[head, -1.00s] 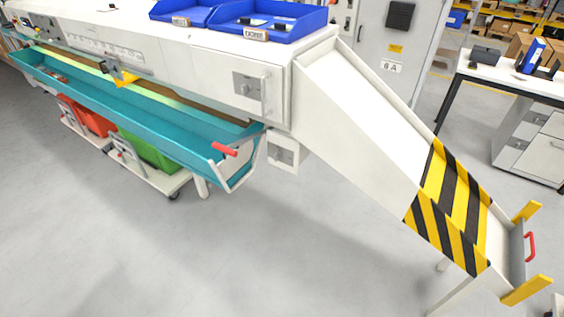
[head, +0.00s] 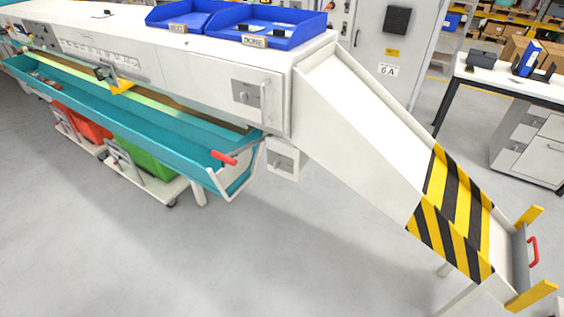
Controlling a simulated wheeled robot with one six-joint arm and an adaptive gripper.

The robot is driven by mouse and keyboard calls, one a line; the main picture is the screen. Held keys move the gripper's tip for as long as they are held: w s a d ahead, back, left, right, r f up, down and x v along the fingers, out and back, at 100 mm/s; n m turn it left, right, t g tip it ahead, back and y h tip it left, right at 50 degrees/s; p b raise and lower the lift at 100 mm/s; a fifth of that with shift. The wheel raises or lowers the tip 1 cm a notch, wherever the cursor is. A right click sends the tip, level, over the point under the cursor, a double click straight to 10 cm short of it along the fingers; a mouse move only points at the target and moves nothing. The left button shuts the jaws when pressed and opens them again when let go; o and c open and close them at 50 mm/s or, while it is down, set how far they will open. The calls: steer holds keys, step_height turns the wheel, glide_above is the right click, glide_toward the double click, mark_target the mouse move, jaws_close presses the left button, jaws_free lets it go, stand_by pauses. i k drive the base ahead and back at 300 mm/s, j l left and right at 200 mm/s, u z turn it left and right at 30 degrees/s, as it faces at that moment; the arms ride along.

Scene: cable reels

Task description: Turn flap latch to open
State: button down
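A grey latch plate with a small dark knob (head: 245,92) sits on the white cabinet's front door, beside an upright bar handle (head: 265,102). A second, similar grey plate with a dark knob (head: 284,162) is on a small white box below the cabinet's corner. I cannot tell which of the two is the flap latch, or how either is turned. The door behind the upper plate looks shut. A grey end flap (head: 519,258) with a red handle (head: 533,250) stands at the chute's lower end. My gripper is not in view.
A teal trough (head: 190,165) with a red grip (head: 224,158) runs along the bench front. A white chute (head: 365,130) with yellow-black stripes slopes down right. Carts with red and green bins stand below. The grey floor (head: 260,250) in front is clear.

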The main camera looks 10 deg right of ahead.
mark_target(277, 162)
steer(key=i+j+u, duration=0.2)
steer(key=i+u, duration=0.2)
steer(key=i, duration=0.35)
steer(key=i+l+u, duration=0.1)
steer(key=i+u, duration=0.25)
steer(key=i, duration=0.45)
